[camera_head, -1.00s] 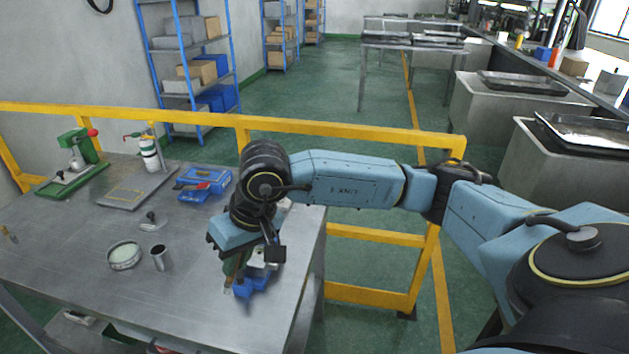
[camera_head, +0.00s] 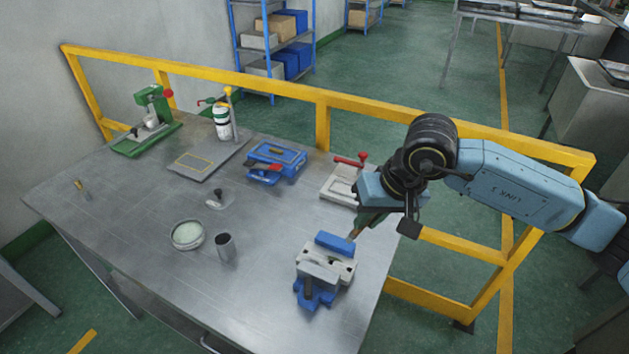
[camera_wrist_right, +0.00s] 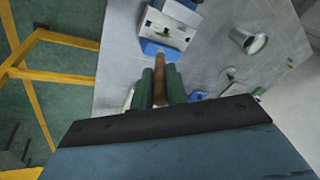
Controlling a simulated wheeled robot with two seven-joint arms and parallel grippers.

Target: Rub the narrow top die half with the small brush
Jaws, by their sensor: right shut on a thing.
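A blue vise (camera_head: 313,292) stands near the right front of the table. A pale grey block, apparently the die half (camera_head: 325,265), sits in it; the block also shows at the top of the right wrist view (camera_wrist_right: 168,28). My right gripper (camera_head: 368,222) is behind and to the right of the vise. Its green fingers (camera_wrist_right: 161,86) are shut on a slim brown handle, apparently the small brush (camera_wrist_right: 160,66). The brush points toward the vise's blue rear part; its tip is too small to tell touching from apart. My left gripper is not in view.
A round dish (camera_head: 187,235) and a metal cup (camera_head: 225,247) stand left of the vise. A yellow rail (camera_head: 320,95) runs behind the table.

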